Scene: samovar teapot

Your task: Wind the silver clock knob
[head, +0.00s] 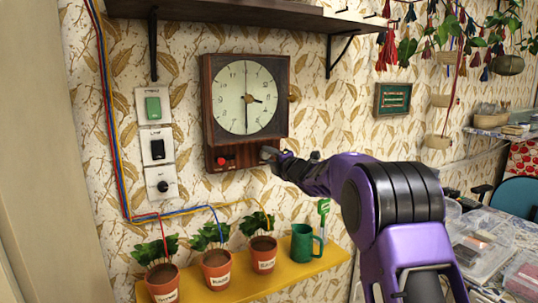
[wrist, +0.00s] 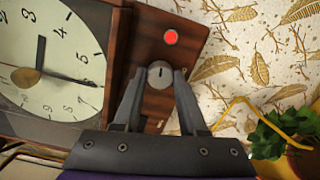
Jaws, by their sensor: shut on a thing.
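A wooden wall clock (head: 245,97) with a pale round dial hangs on the patterned wall; its dial (wrist: 45,62) fills the left of the wrist view. The silver knob (wrist: 160,74) is on the clock's lower panel, with a dark mark on its face. A red button (wrist: 171,37) is on the same panel; it also shows in the head view (head: 221,161). My gripper (wrist: 160,80) has its fingers on either side of the silver knob and is shut on it. In the head view my gripper (head: 268,154) reaches the panel's right end and mostly hides the knob.
A yellow shelf (head: 300,268) below the clock holds potted plants (head: 216,265) and a green watering can (head: 304,243). Switches (head: 153,108) and coloured wires are left of the clock. A dark shelf (head: 240,12) is above. A small framed panel (head: 393,98) hangs at right.

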